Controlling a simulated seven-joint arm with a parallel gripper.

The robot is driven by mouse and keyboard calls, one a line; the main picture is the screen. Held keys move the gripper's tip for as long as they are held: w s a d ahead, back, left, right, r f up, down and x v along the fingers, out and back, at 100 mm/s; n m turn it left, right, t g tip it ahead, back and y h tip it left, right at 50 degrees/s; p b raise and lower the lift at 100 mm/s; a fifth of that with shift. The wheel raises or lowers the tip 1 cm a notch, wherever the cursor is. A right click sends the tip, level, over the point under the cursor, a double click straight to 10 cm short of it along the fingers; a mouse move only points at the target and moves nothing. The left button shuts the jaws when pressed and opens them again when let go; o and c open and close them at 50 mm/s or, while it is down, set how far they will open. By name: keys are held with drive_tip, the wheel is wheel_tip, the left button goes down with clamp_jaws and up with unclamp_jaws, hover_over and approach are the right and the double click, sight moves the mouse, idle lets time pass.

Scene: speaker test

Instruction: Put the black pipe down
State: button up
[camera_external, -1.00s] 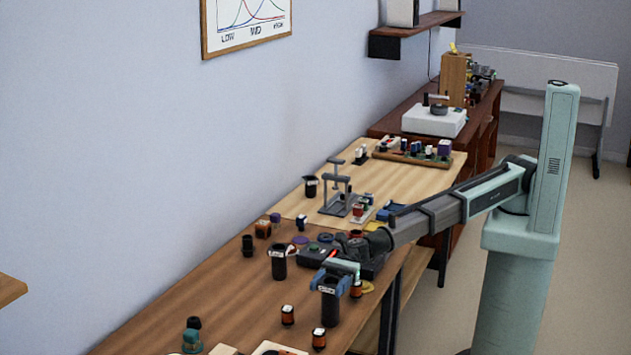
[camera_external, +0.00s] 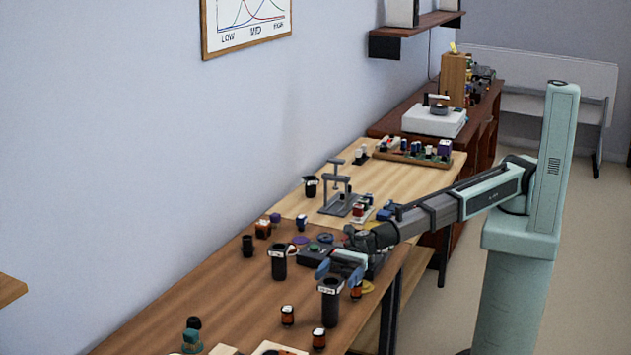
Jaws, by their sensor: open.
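A black pipe (camera_external: 330,307) with a pale label near its top stands upright on the brown table's near right part. My gripper (camera_external: 338,274) is open, with its blue fingers just above the rim of this pipe, and nothing shows held between them. I cannot tell whether a finger still touches the rim. A second, similar black pipe (camera_external: 279,264) with a pale label stands upright to the left and farther back.
Small orange-and-black parts (camera_external: 288,316) stand near the pipe, one (camera_external: 319,339) in front and one (camera_external: 356,291) beside it. A grey press stand (camera_external: 338,190) is on the lighter table behind. Bare brown tabletop (camera_external: 210,300) lies to the left.

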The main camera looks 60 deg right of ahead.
drive_tip(key=d, duration=0.8)
drive_tip(key=shift+d, duration=0.25)
drive_tip(key=shift+s, duration=0.1)
approach(327, 290)
drive_tip(key=shift+a+r, duration=0.1)
drive_tip(key=shift+a, duration=4.45)
drive_tip(key=shift+c, duration=0.3)
drive_tip(key=c, duration=1.5)
